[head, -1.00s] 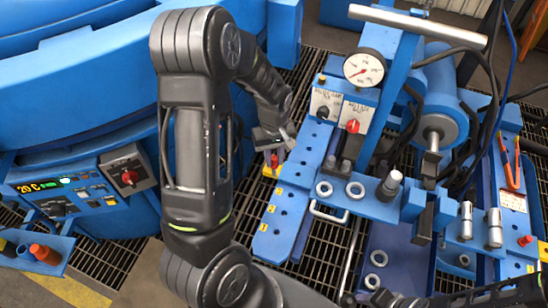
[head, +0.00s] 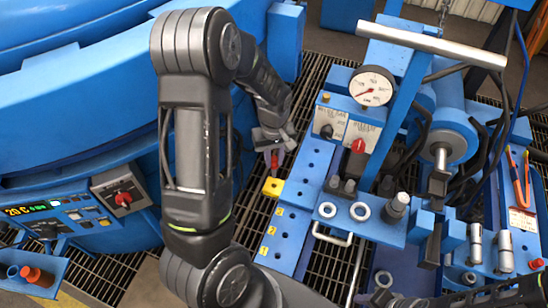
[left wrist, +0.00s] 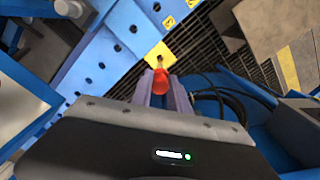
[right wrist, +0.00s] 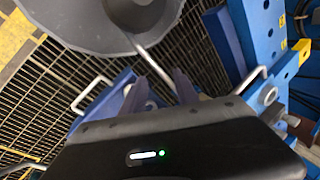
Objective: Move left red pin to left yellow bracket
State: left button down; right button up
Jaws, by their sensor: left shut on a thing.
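My left gripper (head: 274,146) is shut on a red pin (head: 274,161) that points down. The yellow bracket (head: 273,187) sits at the far left end of the blue drilled plate, just below the pin in the head view. In the left wrist view, the red pin (left wrist: 160,82) is between the fingers, and the yellow bracket (left wrist: 158,55) is just beyond its tip. I cannot tell whether tip and bracket touch. My right gripper (right wrist: 162,85) is open and empty in the right wrist view, over grating and blue parts.
A blue drilled plate (head: 283,238) with yellow number labels runs beside the bracket. A pressure gauge (head: 372,86) and a T-handle (head: 430,45) stand to the right. The furnace with its control panel (head: 60,220) is at left. Open floor grating (head: 240,200) lies between.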

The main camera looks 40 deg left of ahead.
aim_at(274, 177)
pick_arm(q)
jog(key=shift+f+b, duration=3.9)
jog(key=shift+f, duration=1.3)
jog(key=c, duration=1.2)
grip_release()
notch_tip(274, 177, up, 8)
jog(key=shift+f+p, duration=0.1)
jog(key=shift+p, duration=0.25)
